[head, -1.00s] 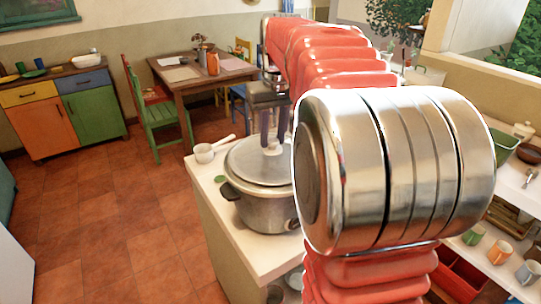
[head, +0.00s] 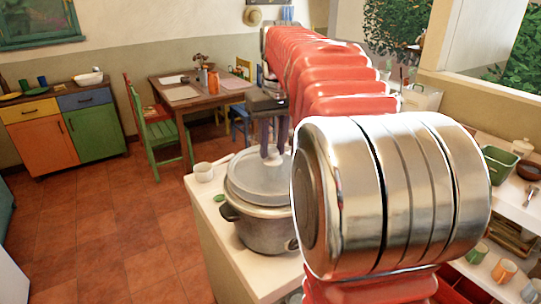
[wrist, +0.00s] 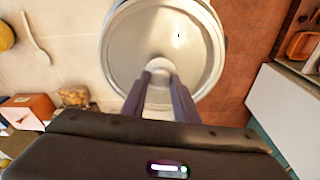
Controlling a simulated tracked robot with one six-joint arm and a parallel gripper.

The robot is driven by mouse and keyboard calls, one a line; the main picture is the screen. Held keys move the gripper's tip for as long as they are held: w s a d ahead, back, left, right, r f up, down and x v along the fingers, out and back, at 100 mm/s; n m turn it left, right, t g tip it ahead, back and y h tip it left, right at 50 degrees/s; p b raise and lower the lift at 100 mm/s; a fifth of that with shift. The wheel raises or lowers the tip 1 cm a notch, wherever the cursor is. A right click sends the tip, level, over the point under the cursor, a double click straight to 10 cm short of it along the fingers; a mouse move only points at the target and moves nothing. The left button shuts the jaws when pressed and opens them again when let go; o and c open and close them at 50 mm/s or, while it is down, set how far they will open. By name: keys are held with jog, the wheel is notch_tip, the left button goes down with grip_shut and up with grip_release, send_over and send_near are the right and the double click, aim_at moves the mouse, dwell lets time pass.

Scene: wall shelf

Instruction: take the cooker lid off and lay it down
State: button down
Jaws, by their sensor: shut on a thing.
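The grey round lid (head: 245,177) sits over the cooker (head: 262,233), a metal pot with dark side handles on the white counter. The lid looks raised a little above the cooker's rim. My gripper (head: 272,158) comes from above and is shut on the lid's pale knob. In the wrist view, the two fingers (wrist: 160,76) hold the knob at the near part of the lid (wrist: 130,45). A sliver of the cooker (wrist: 222,45) shows past the lid's right side. My arm hides the cooker's right side in the head view.
A wooden table (head: 175,105) and green chair (head: 158,135) stand behind. Shelves with mugs (head: 504,270) are at right.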

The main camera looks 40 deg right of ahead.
aim_at(272, 150)
jog(key=shift+r, duration=3.6)
jog(key=shift+r, duration=0.15)
jog(key=shift+r, duration=1.35)
jog(key=shift+s, duration=0.1)
